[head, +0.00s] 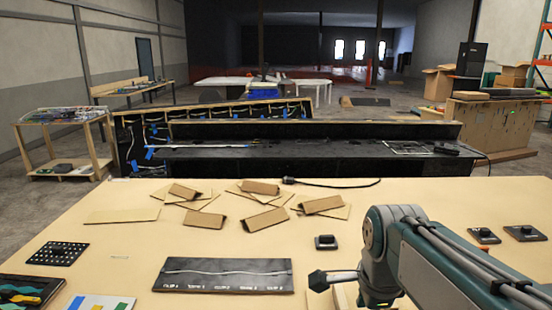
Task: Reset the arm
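My arm (400,245), teal and grey with cables along it, reaches in from the lower right over the table. It bends down near the table's front edge. A pale bar with a dark, angular end (318,281) sticks out to the left of the arm's lower part. It may be part of my gripper, but its fingers cannot be made out. Nothing held shows. A black panel (224,276) with a white wire across it and white clip labels lies flat left of the dark end, apart from it.
On the wooden table (120,195), several folded cardboard pieces (262,219) lie mid-table. A small black switch box (326,242) stands beyond the dark end. Two more (484,236) (525,233) sit right of my arm. A dotted black plate (58,253) lies left. Black benches (320,155) stand behind.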

